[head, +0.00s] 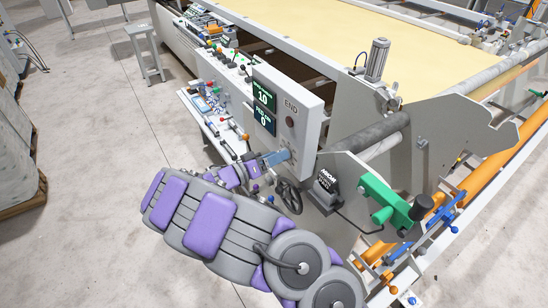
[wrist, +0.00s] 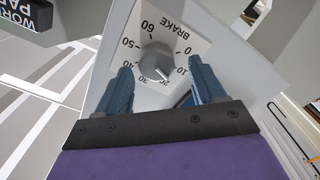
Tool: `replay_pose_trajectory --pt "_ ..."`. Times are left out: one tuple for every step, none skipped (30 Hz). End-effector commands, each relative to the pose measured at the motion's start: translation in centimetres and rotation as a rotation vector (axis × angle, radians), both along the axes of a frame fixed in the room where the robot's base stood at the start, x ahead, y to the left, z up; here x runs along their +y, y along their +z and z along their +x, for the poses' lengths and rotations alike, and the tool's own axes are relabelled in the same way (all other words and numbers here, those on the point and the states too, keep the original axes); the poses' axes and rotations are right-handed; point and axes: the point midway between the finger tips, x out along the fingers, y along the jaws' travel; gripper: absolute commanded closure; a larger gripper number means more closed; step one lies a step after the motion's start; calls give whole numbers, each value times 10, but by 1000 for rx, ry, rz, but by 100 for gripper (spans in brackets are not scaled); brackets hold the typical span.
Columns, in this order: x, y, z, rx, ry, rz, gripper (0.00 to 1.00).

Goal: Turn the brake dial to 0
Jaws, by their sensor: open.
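The brake dial (wrist: 156,62) is a round grey knob on a light panel marked BRAKE, with numbers from 0 to 60 around it. Its pale pointer mark faces the lower right, near the 10 and 20 labels; the exact reading is hard to tell. The 0 label is at the dial's right. My gripper (wrist: 160,68) is open, its blue fingers on either side of the dial in the picture, with visible gaps; I cannot tell the depth. In the head view my gripper (head: 277,157) is at the machine's end panel, and the dial is not discernible.
The end box (head: 300,108) has green displays (head: 263,98) reading 10 and 0, and a dark round button (head: 290,122). A black handwheel (head: 289,196) sits below my gripper. A green bracket (head: 388,202) and orange bars are at right.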

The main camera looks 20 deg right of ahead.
Motion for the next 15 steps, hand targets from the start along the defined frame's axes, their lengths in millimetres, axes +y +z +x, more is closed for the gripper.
replay_pose_trajectory --pt "-1 0 0 0 -1 1 31" --pt "-2 0 0 0 -1 1 31" --pt "-2 0 0 0 -1 2 31" --pt "-3 0 0 0 -1 2 32" --pt "-3 0 0 0 -1 2 35" --pt "-3 0 0 0 -1 2 39" --pt "-3 0 0 0 -1 2 42" --pt "-3 0 0 0 -1 1 45" --pt "-2 0 0 0 -1 1 48" --pt "-2 0 0 0 -1 1 51" --pt "-1 0 0 0 -1 -1 54" --pt "0 0 0 1 -2 -1 58" --pt "0 0 0 1 -2 -1 61" --pt "0 0 0 1 -1 -2 64" --pt "0 0 0 1 -1 -2 68"
